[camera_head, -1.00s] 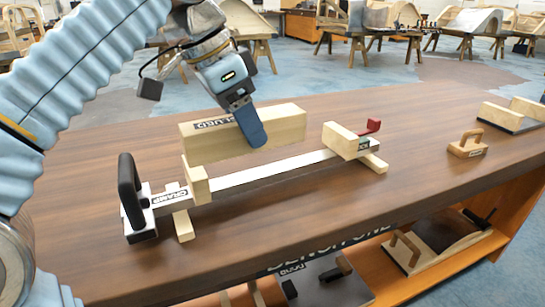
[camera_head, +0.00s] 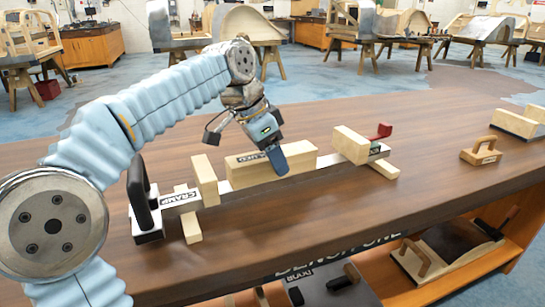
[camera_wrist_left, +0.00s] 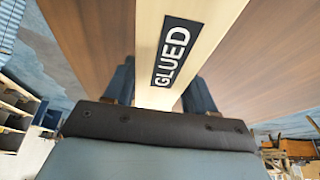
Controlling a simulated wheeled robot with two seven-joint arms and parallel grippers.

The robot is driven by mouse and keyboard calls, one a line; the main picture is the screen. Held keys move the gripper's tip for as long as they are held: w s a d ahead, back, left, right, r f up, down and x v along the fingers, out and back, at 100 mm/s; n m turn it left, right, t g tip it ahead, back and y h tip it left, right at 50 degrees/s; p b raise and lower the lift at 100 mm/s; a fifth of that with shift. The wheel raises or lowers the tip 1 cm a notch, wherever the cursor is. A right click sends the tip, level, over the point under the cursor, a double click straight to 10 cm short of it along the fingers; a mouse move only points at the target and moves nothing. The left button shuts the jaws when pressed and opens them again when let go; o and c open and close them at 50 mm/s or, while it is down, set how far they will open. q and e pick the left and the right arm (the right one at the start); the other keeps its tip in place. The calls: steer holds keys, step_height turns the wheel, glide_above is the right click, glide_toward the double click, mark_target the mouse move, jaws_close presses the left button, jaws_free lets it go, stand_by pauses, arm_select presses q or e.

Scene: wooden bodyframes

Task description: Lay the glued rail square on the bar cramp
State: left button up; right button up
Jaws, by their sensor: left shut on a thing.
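The glued rail (camera_head: 247,175) is a pale wooden block with a black "GLUED" label. My left gripper (camera_head: 278,161) is shut on it from above. The left wrist view shows the rail (camera_wrist_left: 190,25) between the two fingers (camera_wrist_left: 160,92). The bar cramp (camera_head: 180,197) lies on the bench with a black handle at its left end and a red one at its right. The rail is between the cramp's two upright wooden blocks, roughly in line with the metal bar, and hides its middle. I cannot tell whether it touches the bar. My right gripper is not in view.
A wooden-handled block (camera_head: 480,151) stands on the bench (camera_head: 370,215) to the right. Another piece with wooden blocks (camera_head: 518,122) is at the far right. A lower shelf (camera_head: 385,262) holds tools. The bench front between cramp and edge is clear.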

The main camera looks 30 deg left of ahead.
arm_select(q)
steer(key=shift+f, duration=0.1)
steer(key=o, duration=1.4)
steer(key=shift+s+r, duration=0.1)
steer(key=shift+r, duration=0.4)
steer(key=p+v, duration=0.2)
steer(key=v, duration=0.8)
steer(key=shift+s+a+r, duration=0.2)
steer(key=shift+s+r, duration=0.05)
steer(key=shift+r, duration=0.3)
